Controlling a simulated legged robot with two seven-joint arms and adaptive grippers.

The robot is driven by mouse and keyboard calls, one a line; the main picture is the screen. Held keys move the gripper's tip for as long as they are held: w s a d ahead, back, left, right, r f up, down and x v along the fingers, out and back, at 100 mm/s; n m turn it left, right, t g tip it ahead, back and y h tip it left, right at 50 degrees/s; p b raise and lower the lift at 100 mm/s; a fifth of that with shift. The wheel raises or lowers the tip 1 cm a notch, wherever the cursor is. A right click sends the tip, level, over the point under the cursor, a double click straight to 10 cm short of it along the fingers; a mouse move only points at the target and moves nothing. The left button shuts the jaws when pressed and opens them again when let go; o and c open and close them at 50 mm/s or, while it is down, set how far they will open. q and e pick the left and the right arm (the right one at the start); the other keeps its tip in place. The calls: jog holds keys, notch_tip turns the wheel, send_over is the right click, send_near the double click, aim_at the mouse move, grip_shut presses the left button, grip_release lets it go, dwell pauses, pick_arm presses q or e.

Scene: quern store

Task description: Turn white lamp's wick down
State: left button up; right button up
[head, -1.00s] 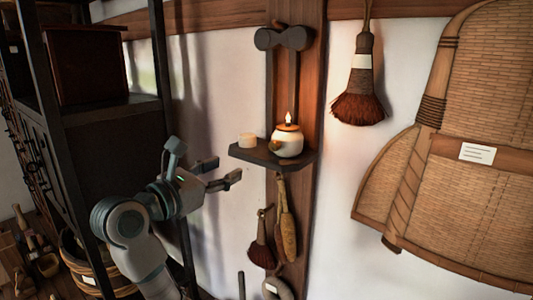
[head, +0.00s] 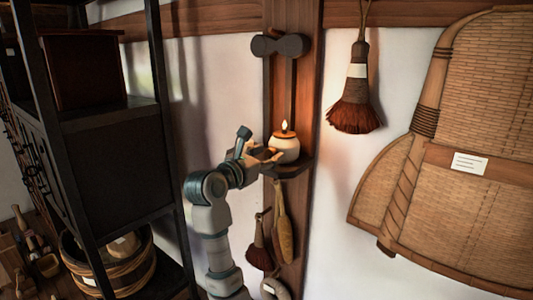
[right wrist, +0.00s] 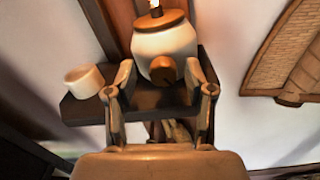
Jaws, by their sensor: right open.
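The white lamp (head: 284,148), a round pot with a brown lid and a lit flame, stands on a small dark wall shelf (head: 294,170). It also shows in the right wrist view (right wrist: 165,41). A round brown wick knob (right wrist: 163,70) sticks out of its front; in the head view my gripper hides it. My right gripper (head: 272,154) is at the lamp's left front. In the right wrist view its fingers (right wrist: 159,76) are open, with the knob seen between the tips. I cannot tell whether they touch it. My left gripper is not in view.
A small white cup (right wrist: 84,80) stands on the shelf left of the lamp, close to a finger. A wooden post (head: 309,110) is behind. A brush and a yellowish bundle (head: 285,228) hang below. A dark rack (head: 115,150) stands left.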

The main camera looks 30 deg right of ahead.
jog(key=shift+d, duration=0.35)
grip_shut()
jog(key=shift+a+m, duration=0.1)
jog(key=shift+m, duration=0.2)
jog(key=m, duration=0.3)
jog(key=shift+f+m+p, duration=0.1)
jog(key=shift+m+p, duration=0.2)
jog(key=shift+m, duration=1.3)
